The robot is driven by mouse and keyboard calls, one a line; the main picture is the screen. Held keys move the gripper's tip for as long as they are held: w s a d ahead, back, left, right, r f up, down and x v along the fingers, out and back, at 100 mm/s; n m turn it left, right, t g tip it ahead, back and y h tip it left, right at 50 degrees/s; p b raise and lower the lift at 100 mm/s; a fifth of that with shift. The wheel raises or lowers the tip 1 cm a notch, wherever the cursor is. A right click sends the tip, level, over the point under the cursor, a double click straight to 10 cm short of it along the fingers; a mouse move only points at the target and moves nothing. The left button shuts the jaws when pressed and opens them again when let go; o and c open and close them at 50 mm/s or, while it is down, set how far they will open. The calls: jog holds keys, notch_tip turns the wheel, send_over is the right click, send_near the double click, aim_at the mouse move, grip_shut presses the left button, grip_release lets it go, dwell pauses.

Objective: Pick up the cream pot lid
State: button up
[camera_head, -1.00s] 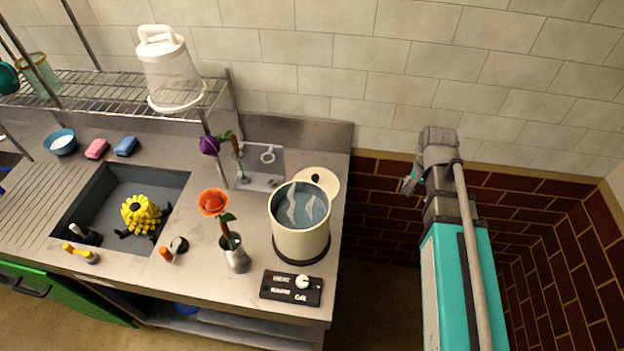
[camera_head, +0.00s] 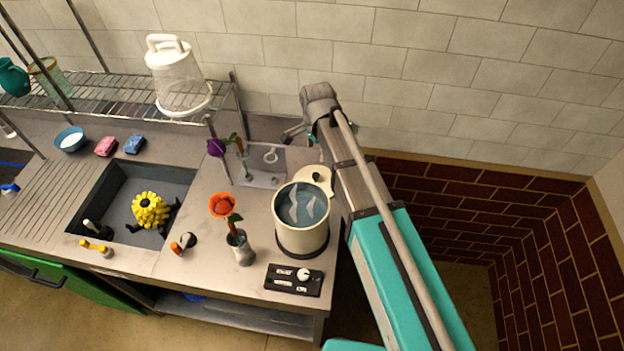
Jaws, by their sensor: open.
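The cream pot lid (camera_head: 312,176) with a dark knob lies on the steel counter behind the cream pot (camera_head: 302,232). The pot and my arm hide part of it. The pot stands upright and uncovered, with bluish water in it. My gripper (camera_head: 290,134) is open and empty, seen partly behind my wrist. In the picture it is above and a little left of the lid, apart from it.
An orange flower stands in a metal vase (camera_head: 241,248) left of the pot. A purple flower (camera_head: 216,148) stands by a clear plate (camera_head: 262,165). The sink (camera_head: 130,205) is further left. The tiled wall rises behind.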

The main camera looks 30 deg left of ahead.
aim_at(315, 175)
jog(key=shift+f, duration=0.1)
dwell(0.4)
notch_tip(315, 175, down, 8)
jog(key=b, duration=0.8)
jog(key=shift+a+f+b, duration=0.1)
jog(key=shift+f+b, duration=0.1)
jog(key=shift+b, duration=0.15)
jog(key=shift+f, duration=0.15)
jog(key=f+b, duration=0.3)
jog(key=shift+w+a, duration=0.2)
jog(key=shift+w, duration=0.2)
jog(key=shift+f+b, duration=0.95)
jog(key=shift+b, duration=0.1)
grip_shut()
